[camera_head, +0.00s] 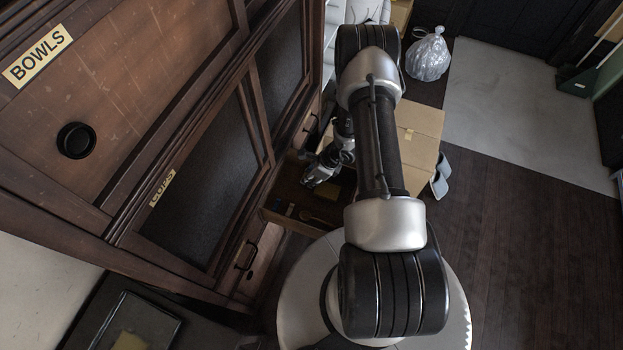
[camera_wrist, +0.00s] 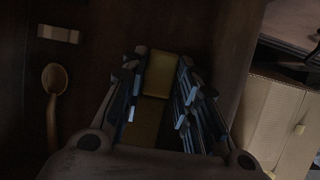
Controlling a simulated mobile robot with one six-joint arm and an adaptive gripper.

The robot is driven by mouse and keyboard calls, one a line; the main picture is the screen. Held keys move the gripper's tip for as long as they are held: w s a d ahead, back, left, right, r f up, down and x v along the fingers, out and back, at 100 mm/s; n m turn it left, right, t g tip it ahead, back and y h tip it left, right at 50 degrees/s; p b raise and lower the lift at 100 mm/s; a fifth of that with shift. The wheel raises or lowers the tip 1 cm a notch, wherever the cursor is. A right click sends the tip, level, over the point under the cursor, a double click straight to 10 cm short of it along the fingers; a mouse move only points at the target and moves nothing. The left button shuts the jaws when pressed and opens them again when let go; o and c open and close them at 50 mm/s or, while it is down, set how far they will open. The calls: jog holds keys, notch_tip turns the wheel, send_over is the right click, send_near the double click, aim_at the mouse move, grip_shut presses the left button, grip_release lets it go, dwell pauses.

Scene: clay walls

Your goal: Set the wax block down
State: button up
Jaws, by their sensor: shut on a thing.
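The wax block (camera_wrist: 160,74) is a dull yellow-brown block between the two fingers of my gripper (camera_wrist: 162,82) in the wrist view. My gripper is shut on it, with a finger on either side. A darker yellowish surface continues between the fingers nearer the camera; I cannot tell if it is the same block. In the head view my gripper (camera_head: 316,178) reaches over the open drawer (camera_head: 272,216), pointing down and left. The block cannot be made out clearly there. Whether it touches the drawer floor is too dark to tell.
A wooden spoon (camera_wrist: 54,88) and a small pale block (camera_wrist: 58,34) lie left of my gripper in the drawer. A cardboard box (camera_head: 420,135) stands right of it. The cabinet (camera_head: 120,70) rises at left, with doors labelled BOWLS and CUPS.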

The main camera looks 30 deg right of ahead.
jog(key=shift+f, duration=0.65)
jog(key=shift+f, duration=0.15)
jog(key=o, duration=1)
jog(key=p+v, duration=0.3)
jog(key=v, duration=0.9)
jog(key=shift+p, duration=0.4)
jog(key=shift+s+a, duration=0.1)
jog(key=shift+s, duration=0.05)
